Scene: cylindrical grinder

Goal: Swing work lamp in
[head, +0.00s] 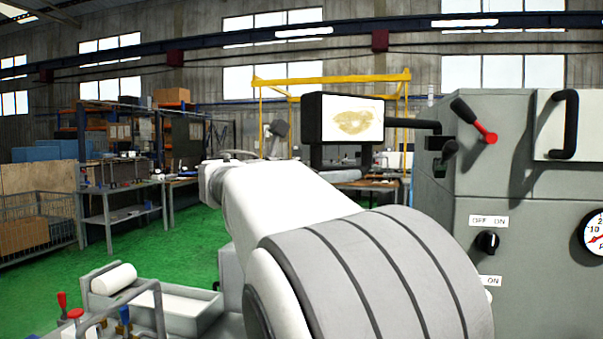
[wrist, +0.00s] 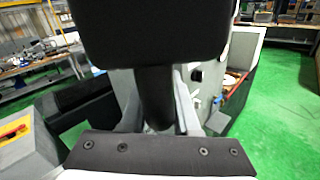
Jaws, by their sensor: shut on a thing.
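A black box-shaped head with a bright cream face (head: 352,120), apparently the work lamp, hangs on a dark arm (head: 415,123) from the grey machine. In the wrist view a large black rounded block (wrist: 155,30) fills the top, very close, and seems to be the same head. A dark stem runs down below it. In the head view my white arm hides most of the gripper and forearm.
The grey machine cabinet (head: 480,220) stands close on the right, with a red-tipped lever (head: 474,120), a black handle (head: 565,125) and a gauge. A tray with a white roll (head: 114,279) is at lower left. Open green floor (head: 190,245) lies beyond.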

